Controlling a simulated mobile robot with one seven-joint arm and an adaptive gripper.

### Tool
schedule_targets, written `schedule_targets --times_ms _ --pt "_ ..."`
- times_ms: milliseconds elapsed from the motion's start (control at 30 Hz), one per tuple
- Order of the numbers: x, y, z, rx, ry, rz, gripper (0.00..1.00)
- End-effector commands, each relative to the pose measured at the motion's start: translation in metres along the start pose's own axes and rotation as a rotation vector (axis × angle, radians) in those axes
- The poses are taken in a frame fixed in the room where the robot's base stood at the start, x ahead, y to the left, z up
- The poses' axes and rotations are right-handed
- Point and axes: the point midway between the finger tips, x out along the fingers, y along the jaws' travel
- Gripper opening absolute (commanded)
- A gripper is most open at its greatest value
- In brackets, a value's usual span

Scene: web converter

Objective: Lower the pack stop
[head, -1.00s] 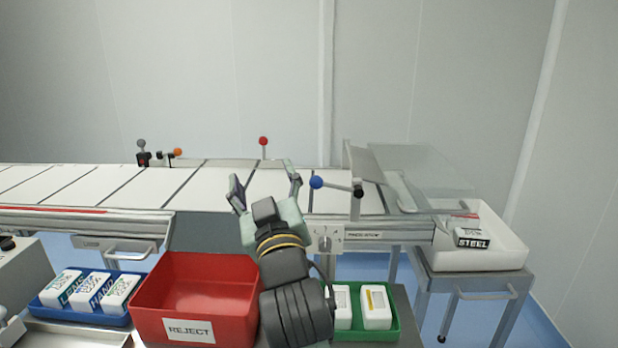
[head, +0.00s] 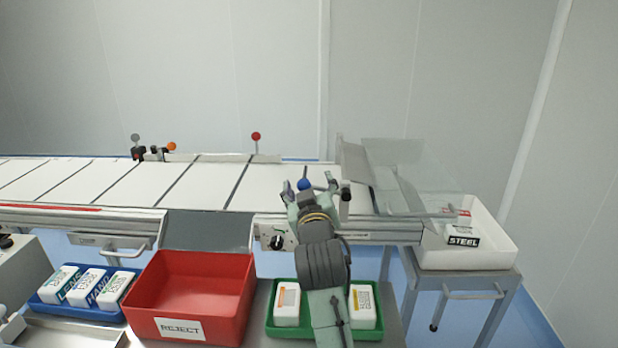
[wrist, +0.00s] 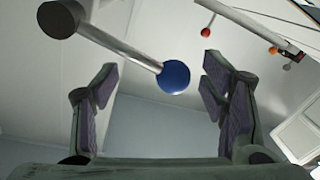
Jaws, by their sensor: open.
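The blue ball knob (head: 305,184) is on the end of a metal lever at the right end of the conveyor, which I take to be the pack stop. In the wrist view the knob (wrist: 173,77) is between my open fingers and touches neither; its rod (wrist: 120,47) runs up left to a dark pivot (wrist: 61,18). My gripper (head: 310,187) is open and empty, around the knob in the head view. My fingers hide most of the rod there. The dark pivot end (head: 345,194) shows just right of my gripper.
A black rotary switch (head: 277,242) is on the conveyor's front. Red-knobbed (head: 256,137) and orange-knobbed (head: 171,147) levers stand at the back. A clear guard (head: 410,165) stands right, above a white bin (head: 480,256). A red reject bin (head: 190,290) and green tray (head: 290,331) are below.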

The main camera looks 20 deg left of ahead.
Motion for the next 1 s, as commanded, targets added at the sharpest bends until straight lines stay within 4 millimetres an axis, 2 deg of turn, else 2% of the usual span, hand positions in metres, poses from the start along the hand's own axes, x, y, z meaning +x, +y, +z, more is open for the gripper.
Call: schedule_targets --times_ms 167,467,1000 --pt "0.0120 0.0000 -0.0005 0.000 0.000 0.000 0.66" --pt "0.0133 -0.0002 -0.0002 0.001 0.001 0.000 0.65" --pt "0.0131 0.0008 0.0000 0.001 0.001 0.002 0.29"
